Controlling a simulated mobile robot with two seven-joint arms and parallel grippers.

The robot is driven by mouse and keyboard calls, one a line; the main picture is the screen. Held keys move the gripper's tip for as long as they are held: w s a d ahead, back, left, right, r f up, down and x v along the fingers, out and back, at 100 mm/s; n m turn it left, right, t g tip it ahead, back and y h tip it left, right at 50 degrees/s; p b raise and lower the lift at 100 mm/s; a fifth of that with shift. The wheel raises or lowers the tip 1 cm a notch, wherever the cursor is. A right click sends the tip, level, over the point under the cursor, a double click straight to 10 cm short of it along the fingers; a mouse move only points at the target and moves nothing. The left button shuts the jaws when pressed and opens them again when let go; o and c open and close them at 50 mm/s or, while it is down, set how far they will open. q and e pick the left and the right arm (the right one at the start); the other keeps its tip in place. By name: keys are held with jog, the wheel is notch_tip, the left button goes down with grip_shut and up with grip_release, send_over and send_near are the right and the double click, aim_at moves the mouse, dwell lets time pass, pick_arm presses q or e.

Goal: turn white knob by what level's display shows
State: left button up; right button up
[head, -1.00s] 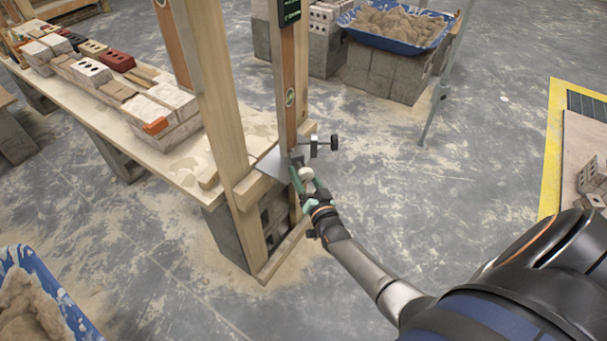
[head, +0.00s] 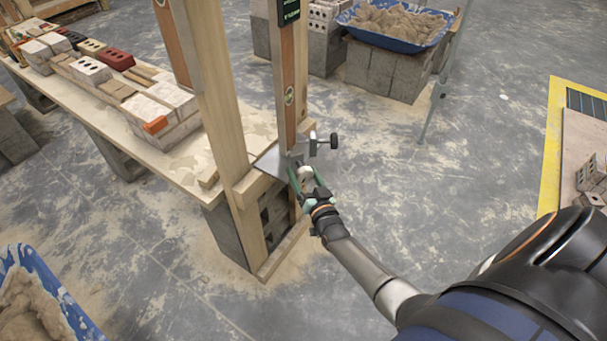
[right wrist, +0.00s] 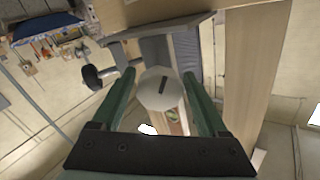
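The white knob (right wrist: 160,92) is round with a dark slot mark, seen face-on in the right wrist view. It also shows small in the head view (head: 306,174), low on the wooden post frame. My right gripper (head: 305,171) has its green fingers on either side of the knob, open, with a narrow gap visible in the right wrist view (right wrist: 161,76). The level (head: 284,75) stands upright against the post; its dark display (head: 289,12) is at the top edge, its text too small to read. My left gripper is out of view.
A black knob on a stem (head: 333,141) sticks out just right of the white knob. A metal plate (head: 271,168) lies close left of the fingers. A plank table with bricks (head: 190,165) stands left. A blue mortar tub (head: 437,40) is behind.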

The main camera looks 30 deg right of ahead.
jog(key=shift+o, duration=1.1)
jog(key=shift+s, duration=0.1)
jog(key=p+v, duration=0.1)
jog(key=v, duration=1.1)
jog(key=shift+s+p, duration=0.2)
jog(key=shift+p, duration=0.1)
jog(key=shift+a+r, duration=0.1)
jog(key=shift+a, duration=0.05)
